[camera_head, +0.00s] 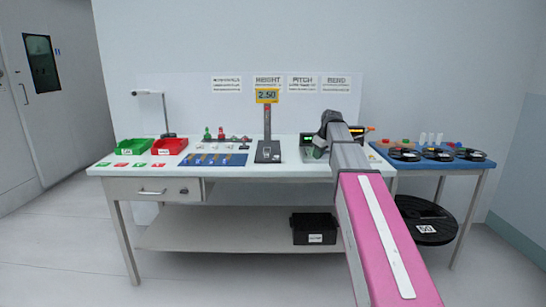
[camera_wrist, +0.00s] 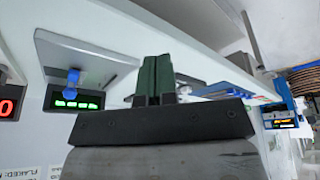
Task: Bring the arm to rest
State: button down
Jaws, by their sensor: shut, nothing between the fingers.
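My arm (camera_head: 380,230) reaches from the bottom right of the head view up over the right part of the white workbench (camera_head: 225,175). Its dark wrist end (camera_head: 332,122) is above the bench, and the fingers cannot be made out there. In the wrist view my gripper (camera_wrist: 157,62) shows two dark green fingers pressed together, with nothing between them. The fingers stand clear of the things around them, as far as the view shows.
On the bench are a green bin (camera_head: 131,150), a red bin (camera_head: 169,146), a blue mat (camera_head: 214,160) and a post with a yellow 2.50 display (camera_head: 267,96). A blue table (camera_head: 428,163) with black reels stands right. A black bin (camera_head: 314,228) sits on the lower shelf.

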jog(key=s+f+m+g+h, duration=0.2)
jog(key=s+f+m, duration=0.7)
jog(key=s+f, duration=2.1)
notch_tip(320, 180, down, 4)
jog(key=shift+s+a+f+m+g+h, duration=0.25)
jog(key=shift+s+a+m+g+h, duration=0.05)
jog(key=shift+s+g, duration=0.1)
